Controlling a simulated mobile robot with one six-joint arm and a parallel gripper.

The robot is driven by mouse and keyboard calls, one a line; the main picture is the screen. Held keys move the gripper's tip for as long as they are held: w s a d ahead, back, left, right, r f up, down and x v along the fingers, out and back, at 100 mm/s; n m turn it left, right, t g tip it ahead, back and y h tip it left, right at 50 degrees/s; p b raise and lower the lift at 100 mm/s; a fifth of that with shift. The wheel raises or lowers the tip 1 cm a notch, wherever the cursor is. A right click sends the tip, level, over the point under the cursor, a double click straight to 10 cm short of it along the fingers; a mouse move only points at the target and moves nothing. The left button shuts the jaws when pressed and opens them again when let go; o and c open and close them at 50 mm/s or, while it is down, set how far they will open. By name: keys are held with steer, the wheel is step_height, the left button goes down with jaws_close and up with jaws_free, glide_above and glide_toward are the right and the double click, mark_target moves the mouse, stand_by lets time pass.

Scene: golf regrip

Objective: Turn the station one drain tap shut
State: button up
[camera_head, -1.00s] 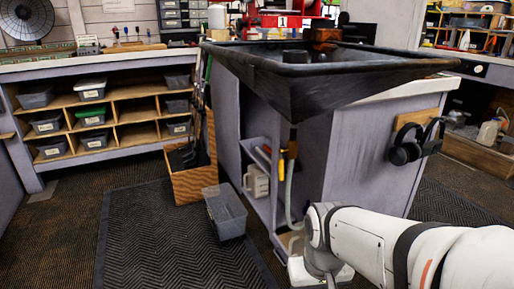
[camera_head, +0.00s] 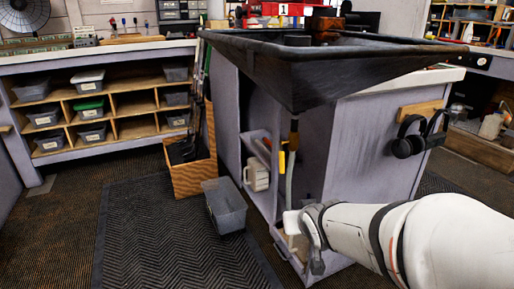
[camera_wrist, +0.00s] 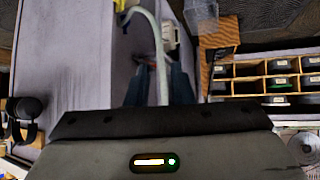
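The drain tap shows as a yellow handle (camera_head: 282,161) under the dark sloped basin (camera_head: 300,75) of the station marked 1. It hangs on a thin drain pipe, with a pale hose (camera_head: 289,186) running down beside it. My arm reaches in from the lower right, its white wrist end low in front of the cabinet, below the tap. The fingers are hidden in the head view. In the wrist view my gripper (camera_wrist: 158,88) shows two dark bluish fingers apart, with the pale hose (camera_wrist: 160,50) passing across the gap. I cannot tell whether they touch it.
A grey bin (camera_head: 225,206) stands on the floor left of the cabinet, by a wooden box of clubs (camera_head: 190,172). A white jug (camera_head: 257,175) sits on the cabinet's side shelf. Headphones (camera_head: 410,138) hang on the right.

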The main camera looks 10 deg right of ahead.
steer(key=w+r+t, duration=0.4)
steer(key=n+t+y, duration=0.2)
steer(key=t+y, duration=0.1)
steer(key=t, duration=0.1)
glide_toward(283, 159)
steer(key=w, duration=0.3)
steer(key=shift+w+a+r+p, duration=0.4)
steer(key=shift+w+p, duration=0.25)
steer(key=shift+p, duration=0.25)
steer(key=w+p, duration=0.1)
steer(key=p, duration=0.2)
steer(key=w+p, duration=0.2)
steer(key=shift+w+a+f+p, duration=0.2)
steer(key=shift+w+p, duration=0.1)
steer(key=shift+p, duration=0.1)
steer(key=shift+w+a+f+b, duration=0.1)
steer(key=shift+w+b, duration=0.1)
steer(key=shift+w, duration=0.25)
steer(key=shift+w+f+b, duration=0.1)
steer(key=shift+w+b, duration=0.05)
steer(key=shift+w, duration=0.3)
steer(key=shift+w+a, duration=0.1)
steer(key=shift+w, duration=0.35)
jaws_close()
